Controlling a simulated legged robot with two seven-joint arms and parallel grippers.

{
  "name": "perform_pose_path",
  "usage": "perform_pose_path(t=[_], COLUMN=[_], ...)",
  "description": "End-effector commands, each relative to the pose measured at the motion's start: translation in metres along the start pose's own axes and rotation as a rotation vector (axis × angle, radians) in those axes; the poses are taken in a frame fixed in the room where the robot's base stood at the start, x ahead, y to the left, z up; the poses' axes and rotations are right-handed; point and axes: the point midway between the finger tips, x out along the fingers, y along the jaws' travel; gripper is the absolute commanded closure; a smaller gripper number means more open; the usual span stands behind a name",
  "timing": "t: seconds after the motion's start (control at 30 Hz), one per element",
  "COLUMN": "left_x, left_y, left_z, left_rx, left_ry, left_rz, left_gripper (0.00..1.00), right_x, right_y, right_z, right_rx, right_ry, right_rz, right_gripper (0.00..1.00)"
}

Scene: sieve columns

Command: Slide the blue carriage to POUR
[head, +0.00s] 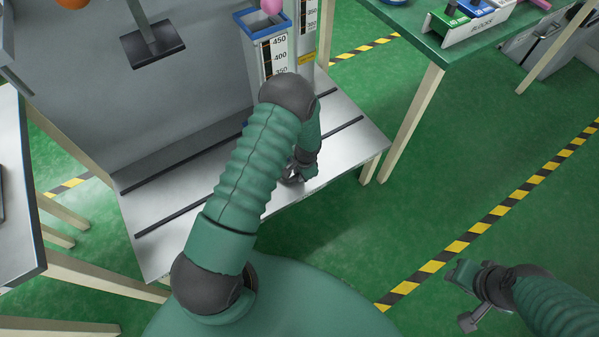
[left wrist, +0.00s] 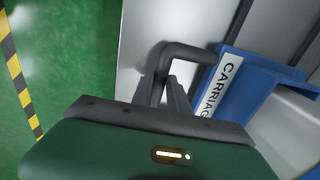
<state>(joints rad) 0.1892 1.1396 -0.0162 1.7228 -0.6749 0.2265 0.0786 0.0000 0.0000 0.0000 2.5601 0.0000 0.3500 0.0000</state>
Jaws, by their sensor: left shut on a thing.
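The blue carriage (left wrist: 240,82) shows in the left wrist view, with a white CARRIAGE label and a dark bent handle (left wrist: 190,52) on its side. My left gripper (left wrist: 172,88) is shut on this handle. In the head view the left gripper (head: 293,174) is low over the front of the metal table, partly behind my own arm. My arm hides nearly all of the carriage there. No POUR mark is readable.
A clear column (head: 282,52) with a blue rim and a number scale stands behind my arm. The metal table (head: 185,205) has two dark slots and bare room to the left. A dark paddle (head: 153,45) is at upper left. A green table (head: 440,45) stands right.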

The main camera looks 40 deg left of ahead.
Motion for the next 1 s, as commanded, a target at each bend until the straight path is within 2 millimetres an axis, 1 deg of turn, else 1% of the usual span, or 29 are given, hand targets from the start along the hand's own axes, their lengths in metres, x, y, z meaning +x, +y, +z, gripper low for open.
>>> perform_pose_path(t=[0.43,0.47,0.6,0.63,0.9,0.97,1.0], left_x=[-0.0005,-0.0005,-0.0005,-0.0005,-0.0011,-0.0048,-0.0097], left_y=[-0.0013,-0.0013,-0.001,-0.0009,-0.0004,-0.0007,-0.001], left_z=[-0.0006,-0.0006,-0.0005,-0.0005,-0.0005,-0.0007,-0.001], left_rx=[-0.001,-0.001,-0.001,-0.001,0.0,0.0,0.0], left_ry=[0.002,0.002,0.002,0.002,0.002,0.002,0.003], left_rz=[-0.002,-0.002,-0.002,-0.001,-0.001,-0.001,-0.001], left_gripper=[1.0,0.79,0.61,0.59,0.59,0.59,0.59], right_x=[-0.0005,-0.0005,-0.0005,-0.0005,-0.0009,-0.0028,-0.0051], right_y=[0.0,0.0,0.0,0.0,0.0,0.0,0.0], right_z=[-0.0002,-0.0002,-0.0001,-0.0001,-0.0002,-0.0006,-0.0012], right_rx=[0.0,0.0,0.0,0.0,0.0,0.0,0.0], right_ry=[0.0,0.0,0.0,0.0,0.0,0.0,0.0], right_rz=[0.0,0.0,0.0,0.0,0.0,0.0,0.0], right_gripper=[0.64,0.64,0.64,0.64,0.64,0.64,0.64])
